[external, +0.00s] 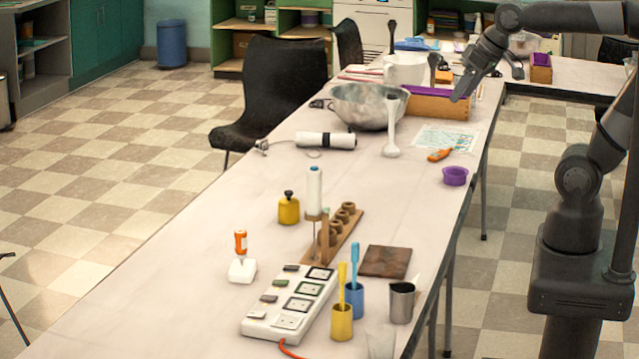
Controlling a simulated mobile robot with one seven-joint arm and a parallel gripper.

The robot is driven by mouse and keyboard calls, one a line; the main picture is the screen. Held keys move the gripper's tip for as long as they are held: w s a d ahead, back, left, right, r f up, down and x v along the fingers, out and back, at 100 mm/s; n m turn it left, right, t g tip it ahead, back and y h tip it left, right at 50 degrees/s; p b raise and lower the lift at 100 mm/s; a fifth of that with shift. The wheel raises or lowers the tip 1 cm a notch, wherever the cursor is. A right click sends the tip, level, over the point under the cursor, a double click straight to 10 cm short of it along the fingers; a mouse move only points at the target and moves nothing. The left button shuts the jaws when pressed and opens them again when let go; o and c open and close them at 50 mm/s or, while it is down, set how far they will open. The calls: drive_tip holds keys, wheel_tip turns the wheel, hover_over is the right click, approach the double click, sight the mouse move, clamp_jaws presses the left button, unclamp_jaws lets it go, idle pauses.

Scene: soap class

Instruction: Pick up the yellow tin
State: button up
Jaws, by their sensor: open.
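A small yellow tin (289,210) with a black knob on top stands upright on the long white table, left of a wooden rack. A yellow cup (341,323) holding a yellow-handled tool stands nearer the front, beside a blue cup (354,300). My gripper (461,93) is at the upper right, above or in front of the wooden box with purple lining (432,105). It is open and appears empty, far from both yellow things. Its fingers are small and dark here.
A metal bowl (368,105), a white upright tool (391,135) and a purple cup (455,176) stand toward the back. A wooden rack (340,238), white power strip (290,305) and glue bottle (241,258) surround the tin. The table's middle is mostly clear.

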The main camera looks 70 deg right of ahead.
drive_tip(key=w+f+m+t+y, duration=0.1)
drive_tip(key=w+f+m+y, duration=0.15)
drive_tip(key=w+m, duration=0.85)
drive_tip(key=w+f+m+t+y, duration=0.1)
drive_tip(key=w+f+m, duration=0.35)
drive_tip(key=w, duration=1.15)
drive_tip(key=w+d+r+m+t, duration=0.3)
drive_tip(key=w+d+m, duration=0.2)
drive_tip(key=d+m, duration=0.25)
drive_tip(key=w+d+r+m+t, duration=0.2)
drive_tip(key=w+d+r+m, duration=0.2)
drive_tip(key=w+d+m, duration=0.3)
approach(282, 206)
drive_tip(key=shift+d+f+m, duration=0.15)
drive_tip(key=shift+d, duration=0.45)
drive_tip(key=shift+d+f+m, duration=0.15)
drive_tip(key=shift+d, duration=0.5)
drive_tip(key=shift+w+f+y, duration=0.1)
drive_tip(key=shift+f+y, duration=0.15)
drive_tip(key=shift+f, duration=0.05)
drive_tip(key=x, duration=1)
drive_tip(key=shift+w+a, duration=0.15)
drive_tip(key=shift+w, duration=0.1)
drive_tip(key=shift+r, duration=0.1)
drive_tip(key=shift+c, duration=0.4)
